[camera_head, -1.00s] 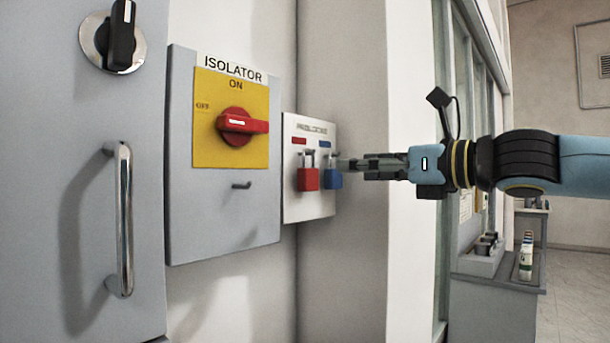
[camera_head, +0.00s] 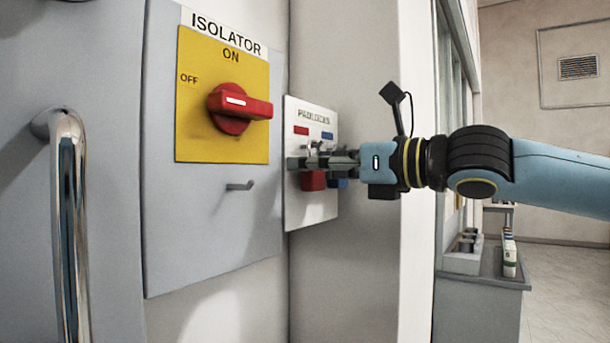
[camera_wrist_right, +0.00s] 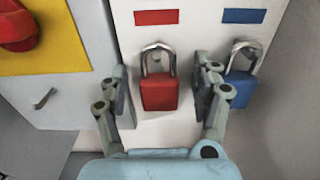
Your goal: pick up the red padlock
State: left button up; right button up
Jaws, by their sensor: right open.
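The red padlock (camera_wrist_right: 159,92) hangs by its silver shackle on the white padlock board, under a red label. In the right wrist view it stands between the two open fingers of my right gripper (camera_wrist_right: 163,95), with a gap on each side. In the head view the right gripper (camera_head: 322,161) covers the upper part of the red padlock (camera_head: 313,181). The blue padlock (camera_wrist_right: 239,88) hangs to its right, close beside the right finger; I cannot tell if they touch. My left gripper is not in view.
The padlock board (camera_head: 308,212) is on the wall right of the isolator panel (camera_head: 211,220), which has a red rotary switch (camera_head: 238,107) and a small peg (camera_head: 240,186). A metal handle (camera_head: 70,230) is at the left. A grey cabinet (camera_head: 480,310) stands at the right.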

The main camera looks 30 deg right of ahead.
jog(key=shift+s+r, duration=0.1)
jog(key=shift+s, duration=0.1)
jog(key=shift+c, duration=1.1)
jog(key=shift+w, duration=0.15)
jog(key=shift+c, duration=1.2)
jog(key=shift+w, duration=0.15)
jog(key=shift+c, duration=1.1)
jog(key=c, duration=0.6)
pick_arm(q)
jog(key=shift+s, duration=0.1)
pick_arm(e)
jog(key=shift+c, duration=0.2)
